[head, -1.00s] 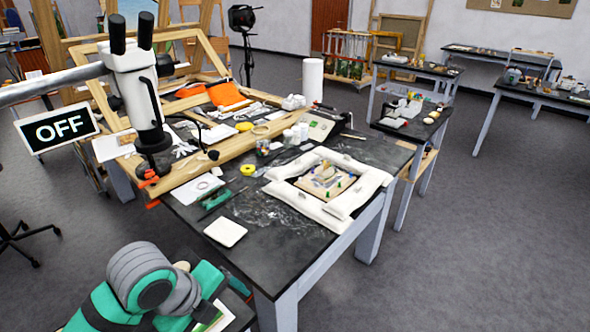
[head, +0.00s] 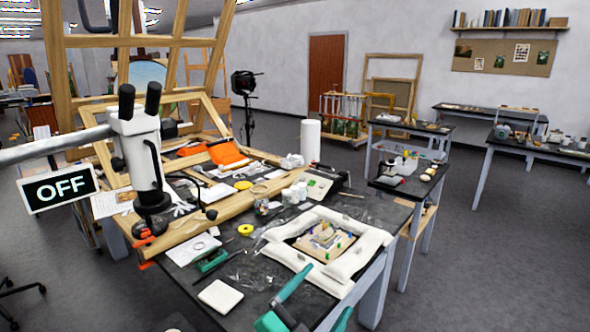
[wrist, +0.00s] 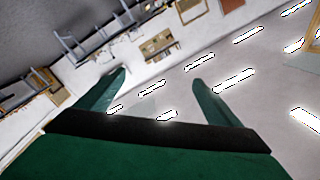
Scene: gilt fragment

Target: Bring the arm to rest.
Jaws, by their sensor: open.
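My gripper (head: 326,291) shows at the bottom centre of the head view, with green fingers at the near edge of the dark worktable (head: 262,292). In the wrist view the two green fingers of my gripper (wrist: 159,78) stand wide apart with nothing between them. The wrist view is tilted and looks across the room towards the wall and ceiling lights. Most of the rest of my arm is out of the head view.
White padded cushions (head: 352,287) frame a small panel (head: 323,243) on the table close beyond my gripper. A white tile (head: 220,296) lies to the left. A microscope (head: 139,150) stands at the left. Open floor (head: 480,265) lies to the right.

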